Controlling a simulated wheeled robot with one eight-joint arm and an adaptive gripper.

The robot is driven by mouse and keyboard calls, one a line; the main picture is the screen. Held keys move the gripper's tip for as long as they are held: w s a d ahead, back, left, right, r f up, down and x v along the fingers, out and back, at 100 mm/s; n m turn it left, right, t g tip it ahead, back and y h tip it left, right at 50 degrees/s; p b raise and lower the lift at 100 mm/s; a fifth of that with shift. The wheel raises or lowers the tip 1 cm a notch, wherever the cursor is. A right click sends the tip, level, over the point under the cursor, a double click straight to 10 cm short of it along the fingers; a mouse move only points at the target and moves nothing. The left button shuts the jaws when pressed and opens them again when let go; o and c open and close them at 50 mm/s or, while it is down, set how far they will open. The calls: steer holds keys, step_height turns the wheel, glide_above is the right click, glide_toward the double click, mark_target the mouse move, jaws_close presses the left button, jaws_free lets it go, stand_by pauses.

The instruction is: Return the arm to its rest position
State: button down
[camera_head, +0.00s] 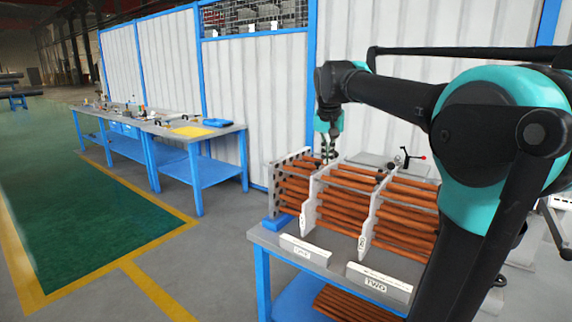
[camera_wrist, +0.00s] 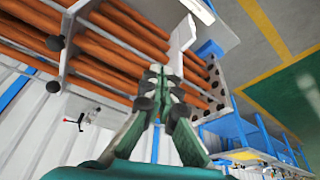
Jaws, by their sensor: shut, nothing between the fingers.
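My arm reaches in from the right in the head view, over a blue table (camera_head: 262,232). The tubes (camera_wrist: 112,42) and the perforated end plate (camera_wrist: 214,88) show beyond the fingers. Whether the fingers touch the shell cannot be told.
White blocks, one marked TWO (camera_head: 380,282), lie along the table's front edge. A small red-tipped lever (camera_head: 408,157) stands behind the tubes. White wall panels (camera_head: 262,90) rise close behind. A blue workbench (camera_head: 190,140) stands left; the green floor (camera_head: 95,215) is clear.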

steer(key=s+d+f+n, duration=0.1)
steer(key=s+d+f, duration=0.2)
steer(key=s+f, duration=0.9)
steer(key=s+d+f+n, duration=0.1)
steer(key=s+d+f, duration=0.2)
steer(key=s+f, duration=1)
step_height(320, 180, down, 9)
steer(key=shift+s+y, duration=0.2)
steer(key=shift+y, duration=0.2)
steer(key=shift+r, duration=0.1)
